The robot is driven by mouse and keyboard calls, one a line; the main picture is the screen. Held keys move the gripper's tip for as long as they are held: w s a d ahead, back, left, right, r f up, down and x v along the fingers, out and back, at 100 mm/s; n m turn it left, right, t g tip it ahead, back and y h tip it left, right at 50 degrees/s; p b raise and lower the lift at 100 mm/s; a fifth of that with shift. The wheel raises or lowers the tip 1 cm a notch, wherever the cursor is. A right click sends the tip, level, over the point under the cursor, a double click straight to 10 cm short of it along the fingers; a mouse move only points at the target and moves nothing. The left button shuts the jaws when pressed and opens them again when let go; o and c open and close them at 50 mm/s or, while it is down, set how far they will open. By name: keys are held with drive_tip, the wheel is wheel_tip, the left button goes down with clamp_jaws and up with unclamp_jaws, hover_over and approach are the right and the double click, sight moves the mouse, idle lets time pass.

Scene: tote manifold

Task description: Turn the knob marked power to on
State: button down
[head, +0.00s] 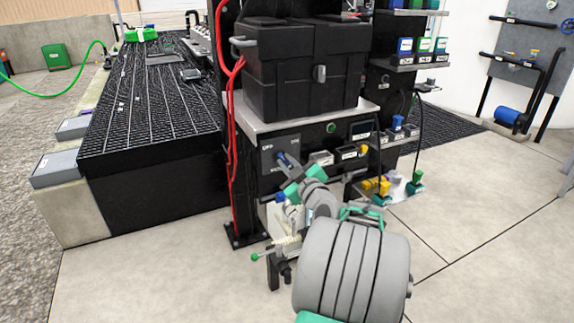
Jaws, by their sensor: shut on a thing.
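A dark control panel (269,160) sits under the shelf that carries the black box, near the middle of the head view. An "OFF" label shows at its upper left; the other lettering is too small to read. My gripper (285,160) reaches up to this panel from the lower right and is shut on the knob at its face. The fingers and wrist hide most of the knob, so I cannot tell which way it points. No "power" mark is legible.
A large black lidded box (300,70) stands on the shelf above the panel. Red cables (233,150) run down the post to its left. Small labelled boxes and yellow and green fittings (383,188) sit to the right. A black grated platform (150,105) is at left.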

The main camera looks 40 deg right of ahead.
drive_tip(key=m, duration=0.3)
drive_tip(key=shift+m, duration=0.3)
drive_tip(key=m+p, duration=0.1)
drive_tip(key=m, duration=0.2)
drive_tip(key=shift+d+r+m, duration=0.1)
drive_tip(key=shift+m, duration=0.2)
drive_tip(key=shift+d+m+p, duration=0.15)
drive_tip(key=shift+m+p, duration=1.65)
drive_tip(key=shift+m, duration=2.3)
drive_tip(key=c, duration=1.4)
unclamp_jaws()
drive_tip(key=shift+c, duration=0.2)
